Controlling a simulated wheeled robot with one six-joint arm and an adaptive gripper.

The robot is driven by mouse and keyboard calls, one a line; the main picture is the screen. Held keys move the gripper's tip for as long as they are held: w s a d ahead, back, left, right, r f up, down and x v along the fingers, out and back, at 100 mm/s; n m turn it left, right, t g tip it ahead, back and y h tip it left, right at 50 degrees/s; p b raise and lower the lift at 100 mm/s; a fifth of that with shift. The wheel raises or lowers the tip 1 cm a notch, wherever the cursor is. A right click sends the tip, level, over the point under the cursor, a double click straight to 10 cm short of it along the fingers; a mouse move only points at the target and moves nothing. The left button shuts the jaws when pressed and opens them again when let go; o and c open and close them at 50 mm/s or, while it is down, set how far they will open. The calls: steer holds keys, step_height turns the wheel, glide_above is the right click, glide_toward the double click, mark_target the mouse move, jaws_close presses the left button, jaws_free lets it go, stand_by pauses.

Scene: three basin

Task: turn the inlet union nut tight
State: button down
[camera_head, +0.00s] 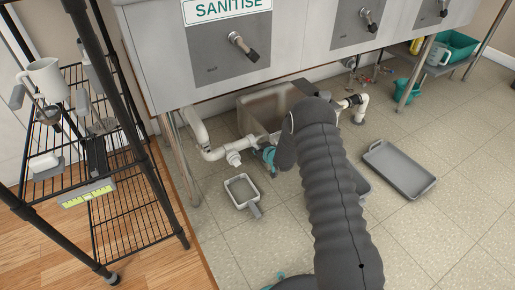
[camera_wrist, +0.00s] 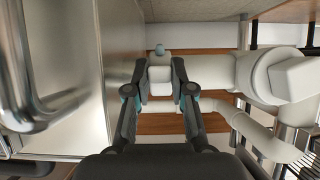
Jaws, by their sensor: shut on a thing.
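In the wrist view, my gripper (camera_wrist: 161,88) has its two dark fingers closed on the sides of a small white fitting (camera_wrist: 160,74), which appears to be the inlet union nut. A small blue-teal round part shows just above it. The fitting adjoins a thick white pipe (camera_wrist: 215,70) running right to a larger collar with a hex end (camera_wrist: 297,78). The fingers hide the nut's sides, so I cannot tell how tight it is. In the head view, white drain pipes (camera_head: 212,152) run under the sink; my arm hides the nut and most of my gripper.
The metal sink (camera_head: 150,60) hangs close above. A metal wall with a bar handle (camera_wrist: 30,110) stands close left in the wrist view. A grey scoop-like tray (camera_head: 242,191) and a larger grey tray (camera_head: 398,169) lie on the floor. A black wire rack (camera_head: 125,210) stands left.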

steer(key=r+g+h+p, duration=0.1)
steer(key=p, duration=0.2)
steer(key=shift+w+r+g, duration=0.1)
steer(key=shift+r+g, duration=0.2)
steer(key=shift+r, duration=0.05)
steer(key=shift+r+g+h+p, duration=0.15)
steer(key=shift+g+h+p, duration=0.2)
steer(key=shift+p, duration=0.75)
steer(key=shift+w+p, duration=0.1)
steer(key=shift+p, duration=0.35)
steer(key=c, duration=1)
jaws_free()
steer(key=v, duration=1.1)
steer(key=shift+r, duration=0.4)
steer(key=shift+d, duration=0.15)
